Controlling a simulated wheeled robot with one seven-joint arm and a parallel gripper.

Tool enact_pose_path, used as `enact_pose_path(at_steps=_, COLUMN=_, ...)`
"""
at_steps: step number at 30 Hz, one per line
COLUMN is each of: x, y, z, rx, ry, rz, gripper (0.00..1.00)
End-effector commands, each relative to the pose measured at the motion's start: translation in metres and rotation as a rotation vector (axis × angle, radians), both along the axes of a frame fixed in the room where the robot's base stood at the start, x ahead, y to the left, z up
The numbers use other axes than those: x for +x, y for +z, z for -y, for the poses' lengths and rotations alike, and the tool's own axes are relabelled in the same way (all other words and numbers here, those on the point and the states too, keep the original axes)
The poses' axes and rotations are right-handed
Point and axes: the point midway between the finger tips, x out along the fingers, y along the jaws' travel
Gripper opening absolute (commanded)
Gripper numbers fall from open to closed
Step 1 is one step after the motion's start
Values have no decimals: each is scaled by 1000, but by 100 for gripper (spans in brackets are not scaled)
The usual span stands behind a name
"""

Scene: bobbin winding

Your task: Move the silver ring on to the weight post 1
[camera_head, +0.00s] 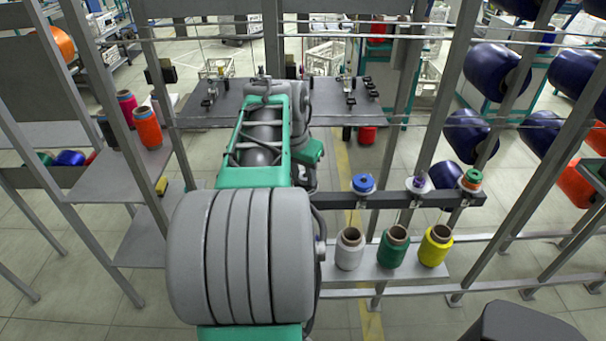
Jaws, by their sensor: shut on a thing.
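My arm (242,255) fills the middle of the view and reaches away from the camera to the dark grey shelf (190,110). My gripper is hidden behind the arm's own links, so its fingers and anything between them do not show. I cannot make out the silver ring for certain. Small dark stands with upright posts are on the shelf, one group at the left (210,92) and one at the right (351,90). I cannot tell which post is weight post 1.
Below stand white (349,252), green (392,250) and yellow (435,247) bobbins. Slanted metal frame bars (440,115) flank the arm.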

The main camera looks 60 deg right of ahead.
Motion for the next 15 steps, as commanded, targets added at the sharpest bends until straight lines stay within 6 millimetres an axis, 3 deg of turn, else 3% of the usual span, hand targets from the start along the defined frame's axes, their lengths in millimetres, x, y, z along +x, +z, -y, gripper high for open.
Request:
enact_pose_path(at_steps=9, x=0, y=0, z=0, rx=0, ry=0, rz=0, gripper=58)
enact_pose_path(at_steps=15, x=0, y=0, z=0, rx=0, ry=0, rz=0, gripper=59)
